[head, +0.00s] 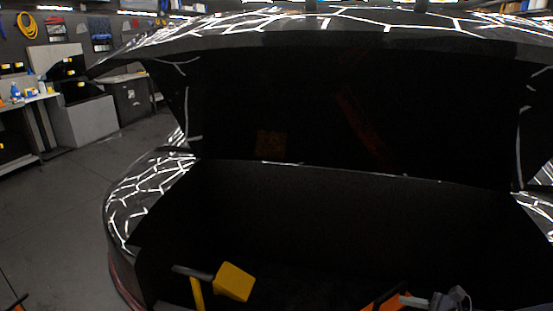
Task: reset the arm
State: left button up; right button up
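A dark car (140,200) with its rear lid raised fills the middle of the head view. My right gripper (450,299), grey, shows at the bottom right, low in front of the dark trunk opening, next to an orange part of my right arm. It is cut by the frame's bottom edge, and I cannot tell whether it is open or holds anything. Only a small orange and black bit, seemingly of my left arm, shows at the bottom left corner. My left gripper is out of view.
A yellow block (234,282) and a yellow-handled tool with a dark bar (197,290) show low in the trunk opening. A workbench (25,100) with bottles and grey cabinets (85,118) stands at the left. The grey floor (60,210) between is clear.

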jog(key=s+a+n+g+b, duration=0.4)
jog(key=s+a+n+b, duration=0.5)
jog(key=s+a+n, duration=0.15)
jog(key=s+f+n+t+h+b, duration=0.1)
jog(key=s+f+n+h+b, duration=0.2)
jog(key=s+f+n+b, duration=0.3)
jog(key=s+f+n+h+b, duration=0.3)
jog(key=s+n+b, duration=0.2)
jog(key=s+n, duration=0.25)
notch_tip(320, 180, up, 21)
jog(key=p, duration=2.1)
jog(key=shift+a+m, duration=0.35)
jog(key=shift+m, duration=0.05)
jog(key=shift+s+f, duration=0.1)
jog(key=shift+f, duration=0.05)
